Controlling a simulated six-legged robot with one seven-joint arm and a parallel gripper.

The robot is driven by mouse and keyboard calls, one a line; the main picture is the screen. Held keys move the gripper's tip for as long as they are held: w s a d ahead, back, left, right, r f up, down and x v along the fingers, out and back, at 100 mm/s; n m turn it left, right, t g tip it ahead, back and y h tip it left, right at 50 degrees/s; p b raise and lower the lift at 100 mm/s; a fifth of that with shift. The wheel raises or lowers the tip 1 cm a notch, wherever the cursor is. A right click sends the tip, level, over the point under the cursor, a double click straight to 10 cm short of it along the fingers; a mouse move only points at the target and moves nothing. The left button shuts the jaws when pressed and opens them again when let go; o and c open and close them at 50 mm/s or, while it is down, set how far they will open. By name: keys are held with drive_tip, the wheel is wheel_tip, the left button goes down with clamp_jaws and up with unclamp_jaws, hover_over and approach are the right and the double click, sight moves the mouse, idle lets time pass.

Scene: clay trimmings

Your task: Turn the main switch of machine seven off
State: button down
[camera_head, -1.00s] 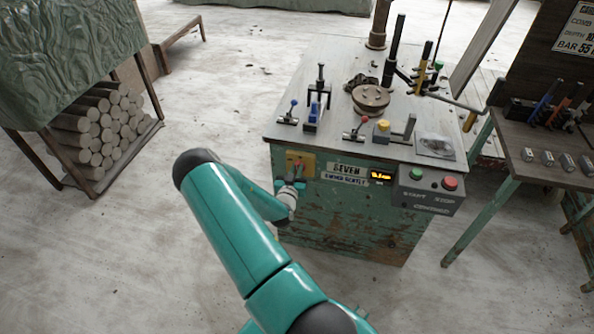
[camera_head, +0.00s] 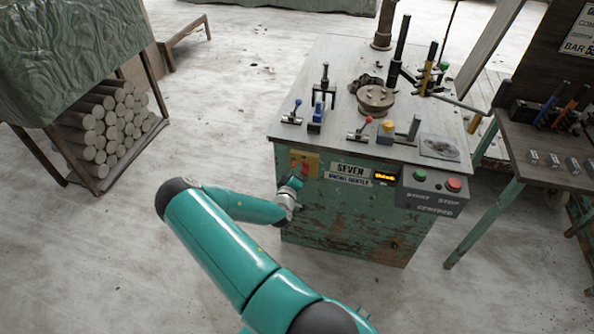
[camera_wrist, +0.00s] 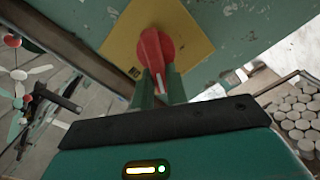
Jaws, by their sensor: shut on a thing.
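Machine seven is a worn green cabinet (camera_head: 340,215) with a grey top and a "SEVEN" label (camera_head: 350,170). Its main switch is a red handle on a yellow plate (camera_head: 313,160) at the front's upper left. In the wrist view the red handle (camera_wrist: 154,47) stands out from the yellow plate (camera_wrist: 196,38), which looks tilted there. My gripper (camera_head: 298,181) is at the switch, partly hidden by its own wrist. In the wrist view my gripper's two green fingers (camera_wrist: 160,84) are shut on the red handle, one on each side.
A control box with a green button (camera_head: 420,175) and red button (camera_head: 453,185) is right of a lit display (camera_head: 385,178). Small levers and a round plate (camera_head: 375,100) stand on top. A side table (camera_head: 550,145) is at right, a log rack (camera_head: 105,125) at left.

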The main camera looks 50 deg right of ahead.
drive_tip(key=n, duration=0.3)
drive_tip(key=f+n, duration=0.1)
drive_tip(key=n, duration=0.2)
drive_tip(key=shift+w+a+f, duration=0.1)
drive_tip(key=shift+w, duration=0.1)
drive_tip(key=shift+n, duration=0.3)
drive_tip(key=c, duration=1.4)
unclamp_jaws()
drive_tip(key=v, duration=1.3)
drive_tip(key=shift+s+a, duration=0.2)
drive_tip(key=shift+a, duration=0.15)
